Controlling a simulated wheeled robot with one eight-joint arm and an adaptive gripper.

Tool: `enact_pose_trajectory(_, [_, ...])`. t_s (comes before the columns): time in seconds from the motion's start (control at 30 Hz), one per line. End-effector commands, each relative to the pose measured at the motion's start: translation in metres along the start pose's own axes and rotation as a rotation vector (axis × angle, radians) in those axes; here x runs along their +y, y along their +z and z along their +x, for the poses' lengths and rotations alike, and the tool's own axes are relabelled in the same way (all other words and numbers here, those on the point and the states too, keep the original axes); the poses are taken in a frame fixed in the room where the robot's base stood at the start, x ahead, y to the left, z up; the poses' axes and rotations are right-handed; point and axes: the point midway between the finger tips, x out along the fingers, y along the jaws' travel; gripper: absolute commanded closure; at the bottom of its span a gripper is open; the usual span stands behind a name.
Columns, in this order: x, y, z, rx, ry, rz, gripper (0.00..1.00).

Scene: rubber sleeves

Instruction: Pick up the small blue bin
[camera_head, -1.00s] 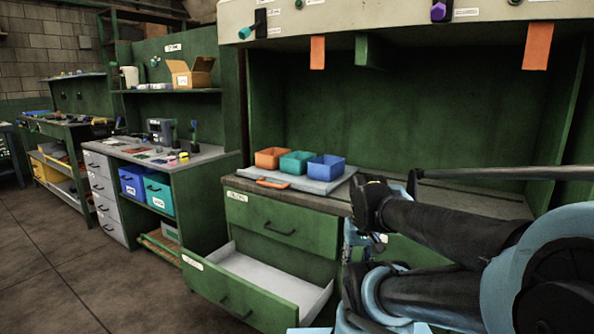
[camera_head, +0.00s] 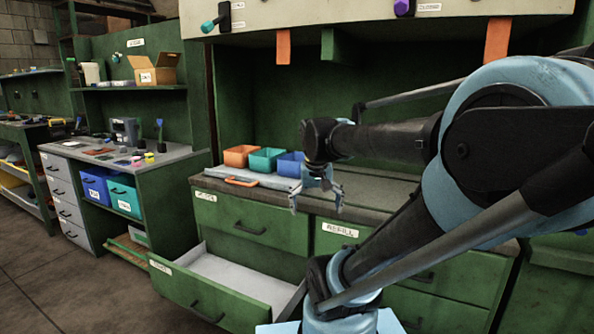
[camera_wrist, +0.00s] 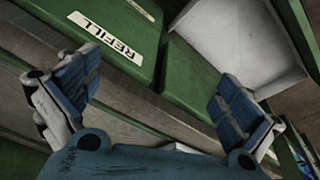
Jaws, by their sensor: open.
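The small blue bin (camera_head: 289,165) stands on a grey tray (camera_head: 262,181) on the green workbench, at the right end of a row with a teal bin (camera_head: 265,160) and an orange bin (camera_head: 241,155). My arm hides the blue bin's right side in the head view. My gripper (camera_head: 317,205) is open and empty, pointing down beside the bin to its right and in front of the bench edge. The wrist view shows both fingers (camera_wrist: 150,108) spread wide over the bench edge and drawer fronts. The bin is not in the wrist view.
An open drawer (camera_head: 225,280) juts out below the bench at the left. A drawer labelled REFILL (camera_head: 341,230) is shut and also shows in the wrist view (camera_wrist: 105,38). An orange handle (camera_head: 241,182) lies at the tray's front. Orange tags (camera_head: 283,47) hang from the upper cabinet.

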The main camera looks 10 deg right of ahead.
Motion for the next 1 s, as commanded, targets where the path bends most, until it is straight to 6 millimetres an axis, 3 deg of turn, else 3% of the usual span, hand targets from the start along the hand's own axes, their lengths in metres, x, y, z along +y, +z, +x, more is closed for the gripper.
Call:
enact_pose_trajectory(0.03, [-0.003,-0.021,-0.013,0.006,0.009,0.022,0.00])
enact_pose_trajectory(0.3, [-0.021,-0.124,-0.069,0.044,0.055,0.168,0.00])
enact_pose_trajectory(0.6, [-0.053,-0.238,-0.114,0.101,0.092,0.328,0.00])
enact_pose_trajectory(0.8, [-0.074,-0.295,-0.130,0.135,0.107,0.412,0.00])
enact_pose_trajectory(1.0, [-0.084,-0.320,-0.136,0.152,0.112,0.452,0.00])
